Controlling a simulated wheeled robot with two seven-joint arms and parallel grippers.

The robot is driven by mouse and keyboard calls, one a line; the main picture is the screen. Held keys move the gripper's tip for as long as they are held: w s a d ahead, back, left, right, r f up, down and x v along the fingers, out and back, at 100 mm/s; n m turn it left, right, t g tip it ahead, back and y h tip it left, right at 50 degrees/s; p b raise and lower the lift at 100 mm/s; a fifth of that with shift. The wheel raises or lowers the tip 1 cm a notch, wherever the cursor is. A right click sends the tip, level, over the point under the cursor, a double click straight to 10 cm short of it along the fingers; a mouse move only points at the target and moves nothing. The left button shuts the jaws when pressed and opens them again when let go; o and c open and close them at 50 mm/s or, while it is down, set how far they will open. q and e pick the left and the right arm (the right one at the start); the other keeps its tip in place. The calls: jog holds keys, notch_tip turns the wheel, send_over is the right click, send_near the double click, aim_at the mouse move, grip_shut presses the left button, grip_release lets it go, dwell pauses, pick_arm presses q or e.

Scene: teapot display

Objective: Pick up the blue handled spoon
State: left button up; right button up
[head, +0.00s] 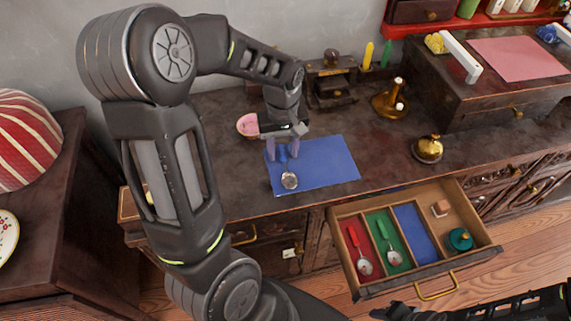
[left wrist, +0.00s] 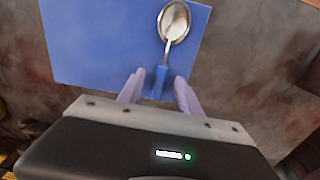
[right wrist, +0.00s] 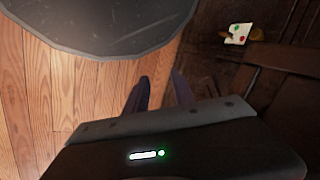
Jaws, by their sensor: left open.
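The blue handled spoon (head: 289,181) lies on a blue mat (head: 330,165) on the dark counter, its metal bowl toward the front. In the left wrist view the spoon (left wrist: 174,22) has its bowl at the top and its blue handle pointing toward my gripper. My left gripper (head: 284,155) is open above the handle end. In the left wrist view its two fingertips (left wrist: 160,76) are on either side of the handle; I cannot tell whether they touch it. My right gripper (right wrist: 160,82) is open and empty, low over the wood floor beside the cabinet.
An open drawer (head: 378,288) has a red section with a red spoon (head: 364,265), a green section with a green spoon (head: 394,257) and an empty blue section (head: 414,232). A pink item (head: 247,125) and a brass bell (head: 428,149) stand near the mat.

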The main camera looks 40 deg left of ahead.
pick_arm(q)
jog(key=shift+c, duration=0.5)
grip_shut()
